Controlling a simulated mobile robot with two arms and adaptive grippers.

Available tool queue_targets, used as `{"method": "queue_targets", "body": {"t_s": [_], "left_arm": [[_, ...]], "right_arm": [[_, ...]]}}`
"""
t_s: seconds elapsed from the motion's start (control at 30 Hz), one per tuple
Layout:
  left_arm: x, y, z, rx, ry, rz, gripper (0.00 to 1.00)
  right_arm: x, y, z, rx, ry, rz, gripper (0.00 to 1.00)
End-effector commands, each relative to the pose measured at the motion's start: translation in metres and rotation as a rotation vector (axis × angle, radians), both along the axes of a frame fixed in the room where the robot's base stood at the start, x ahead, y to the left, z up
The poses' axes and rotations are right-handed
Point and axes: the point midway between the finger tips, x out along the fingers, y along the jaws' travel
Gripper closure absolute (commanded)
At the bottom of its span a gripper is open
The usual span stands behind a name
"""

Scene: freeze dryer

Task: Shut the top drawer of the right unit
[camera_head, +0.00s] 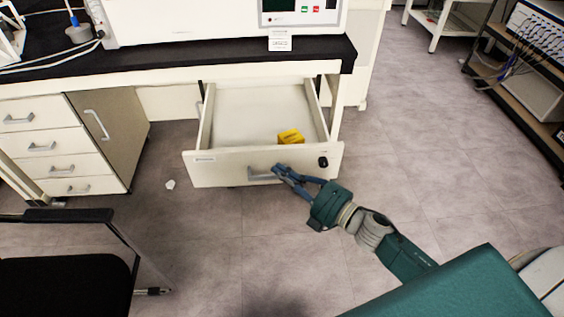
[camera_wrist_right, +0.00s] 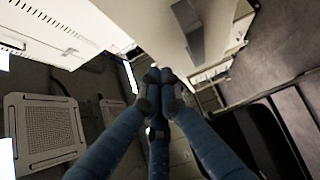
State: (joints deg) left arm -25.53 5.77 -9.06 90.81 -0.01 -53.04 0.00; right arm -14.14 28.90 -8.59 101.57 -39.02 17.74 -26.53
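The top drawer (camera_head: 215,168) of the right unit stands pulled out under the black-topped bench. Its cream front has a grey bar handle (camera_head: 262,174) and a dark lock at the right. A yellow block (camera_head: 290,137) lies inside the drawer. My right gripper (camera_head: 279,170) is at the right end of the handle, in front of the drawer front. In the right wrist view its blue fingers (camera_wrist_right: 160,82) come together at the tips, with nothing visible between them. A grey strip, seemingly the handle (camera_wrist_right: 188,32), lies just beyond them; contact is unclear. My left gripper is out of view.
A closed drawer cabinet (camera_head: 45,145) stands at the left under the bench. A black chair (camera_head: 65,270) is at the lower left. A white machine (camera_head: 190,20) sits on the bench top. A shelf rack (camera_head: 530,90) stands at the right. Floor is clear right of the drawer.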

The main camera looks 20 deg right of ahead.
Motion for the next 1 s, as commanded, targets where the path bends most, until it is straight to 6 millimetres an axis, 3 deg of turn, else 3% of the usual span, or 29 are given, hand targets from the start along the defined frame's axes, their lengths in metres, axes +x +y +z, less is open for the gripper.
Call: {"method": "queue_targets", "body": {"t_s": [0.1, 0.23, 0.73, 0.9, 1.0], "left_arm": [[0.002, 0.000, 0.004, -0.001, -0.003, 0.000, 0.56], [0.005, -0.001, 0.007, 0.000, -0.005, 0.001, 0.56], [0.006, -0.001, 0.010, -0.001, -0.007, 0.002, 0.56], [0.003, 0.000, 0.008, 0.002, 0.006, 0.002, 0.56], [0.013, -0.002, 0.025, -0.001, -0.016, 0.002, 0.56]], "right_arm": [[0.019, -0.008, -0.001, -0.004, -0.001, -0.003, 1.00], [0.030, -0.011, -0.001, -0.002, 0.000, -0.002, 1.00], [0.035, -0.013, -0.001, -0.001, 0.002, -0.002, 1.00], [0.045, -0.017, -0.001, -0.002, -0.001, -0.003, 1.00], [0.059, -0.020, -0.001, -0.003, -0.001, -0.004, 1.00]]}}
